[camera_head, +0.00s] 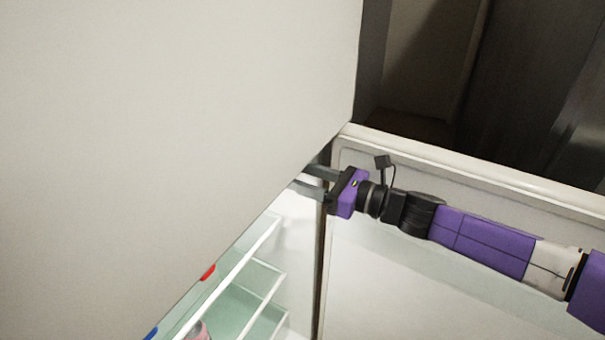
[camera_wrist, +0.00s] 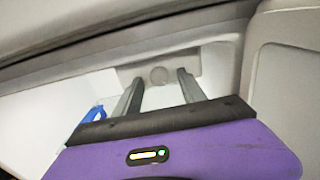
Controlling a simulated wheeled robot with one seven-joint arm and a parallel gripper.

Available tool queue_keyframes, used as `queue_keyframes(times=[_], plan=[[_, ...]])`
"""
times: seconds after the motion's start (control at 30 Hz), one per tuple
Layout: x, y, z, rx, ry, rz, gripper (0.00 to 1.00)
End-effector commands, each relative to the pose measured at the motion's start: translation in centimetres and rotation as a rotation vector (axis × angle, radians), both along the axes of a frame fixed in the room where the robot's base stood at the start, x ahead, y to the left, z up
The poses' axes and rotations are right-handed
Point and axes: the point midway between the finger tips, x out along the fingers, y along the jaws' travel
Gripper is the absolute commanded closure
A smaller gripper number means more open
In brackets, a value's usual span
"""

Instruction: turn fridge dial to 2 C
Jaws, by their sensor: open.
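The fridge dial (camera_wrist: 159,76) shows in the wrist view as a small round grey knob on a pale panel at the top of the fridge interior. Its markings are too small to read. My gripper (camera_head: 306,180) is open and reaches into the upper part of the fridge from the right in the head view. In the wrist view the dial appears between the two fingers of my gripper (camera_wrist: 160,84), seemingly beyond the tips. I cannot tell whether they touch it. The dial is hidden in the head view.
A large pale panel (camera_head: 160,110) fills the upper left and hides much of the interior. Glass shelves (camera_head: 262,285) lie below, with a red item (camera_head: 207,271) near them. The open fridge door (camera_head: 400,290) stands right. A blue item (camera_wrist: 95,114) is left of my fingers.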

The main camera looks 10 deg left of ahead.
Motion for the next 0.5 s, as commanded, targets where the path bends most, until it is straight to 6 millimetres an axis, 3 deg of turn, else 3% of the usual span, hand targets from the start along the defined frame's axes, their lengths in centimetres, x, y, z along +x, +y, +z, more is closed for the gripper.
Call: queue_keyframes(times=[0.3, 0.5], plan=[[0.1, 0.18, 0.0, 0.0, 0.0, -0.001, 0.54], [0.08, 0.17, 0.01, 0.0, 0.0, 0.0, 0.93]])
